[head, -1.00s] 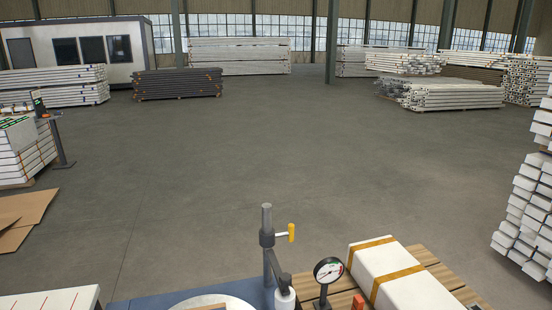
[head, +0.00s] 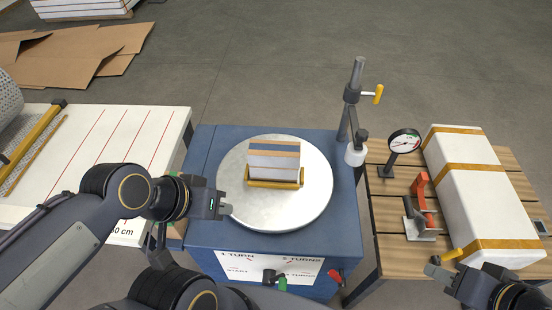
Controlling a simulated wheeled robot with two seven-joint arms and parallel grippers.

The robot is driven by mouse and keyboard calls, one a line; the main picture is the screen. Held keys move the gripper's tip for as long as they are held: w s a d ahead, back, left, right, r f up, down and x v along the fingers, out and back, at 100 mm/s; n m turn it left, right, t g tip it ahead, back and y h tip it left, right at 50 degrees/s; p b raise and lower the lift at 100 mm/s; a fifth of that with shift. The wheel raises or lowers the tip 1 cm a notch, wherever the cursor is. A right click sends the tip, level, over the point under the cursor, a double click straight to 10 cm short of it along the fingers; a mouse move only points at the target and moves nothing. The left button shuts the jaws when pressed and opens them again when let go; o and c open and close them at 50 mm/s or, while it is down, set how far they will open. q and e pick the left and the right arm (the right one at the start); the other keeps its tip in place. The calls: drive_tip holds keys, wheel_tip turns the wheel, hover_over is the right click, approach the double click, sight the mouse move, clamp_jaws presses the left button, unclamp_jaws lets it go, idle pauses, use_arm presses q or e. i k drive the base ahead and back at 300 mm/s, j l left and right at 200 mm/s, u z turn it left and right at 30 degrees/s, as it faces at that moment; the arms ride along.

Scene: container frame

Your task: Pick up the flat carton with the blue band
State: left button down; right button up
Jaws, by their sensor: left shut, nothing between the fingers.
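A flat tan carton with a dark blue-grey band (head: 274,148) lies on top of a small white block-like stack (head: 274,166) in the head view. The stack sits in a yellow holder (head: 274,184) on the round pale turntable (head: 313,205). My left gripper (head: 226,208) is shut and empty at the turntable's left edge, to the left of and nearer than the carton, not touching it. My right gripper (head: 432,270) is at the lower right, near the slatted table's front edge; its finger opening is not clear.
The turntable is on a blue cabinet (head: 205,150) with a post and yellow handle (head: 378,94) behind it at right. A white table with red lines (head: 75,150) stands left. A dial gauge (head: 404,142), an orange-red tool (head: 421,195) and a long white package (head: 470,195) occupy the slatted table.

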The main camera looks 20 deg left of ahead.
sight(273, 161)
drive_tip(key=j+u, duration=0.75)
drive_tip(key=j, duration=0.2)
drive_tip(key=j+u, duration=0.35)
drive_tip(key=i+j, duration=0.05)
drive_tip(key=j, duration=0.05)
